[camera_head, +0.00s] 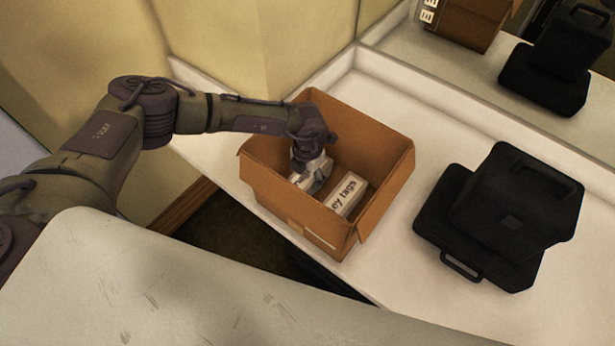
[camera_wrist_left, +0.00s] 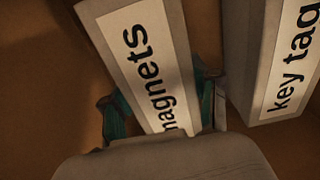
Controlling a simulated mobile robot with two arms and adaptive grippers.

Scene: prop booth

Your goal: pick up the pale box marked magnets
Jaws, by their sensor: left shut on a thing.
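The pale box marked magnets (camera_wrist_left: 135,50) is between the fingers of my left gripper (camera_wrist_left: 165,115) in the left wrist view. The gripper is shut on it, with one finger on each side. In the head view my left gripper (camera_head: 313,178) reaches down inside an open brown cardboard box (camera_head: 300,215). There the pale box (camera_head: 298,179) is mostly hidden by the gripper. I cannot tell whether it touches the bottom of the carton. My right gripper is not in view.
A pale box marked key tags (camera_head: 347,194) lies in the carton beside the magnets box, close to it in the left wrist view (camera_wrist_left: 270,60). Black cases (camera_head: 515,205) lie to the right on the white counter (camera_head: 400,270). A mirror (camera_head: 465,75) stands behind.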

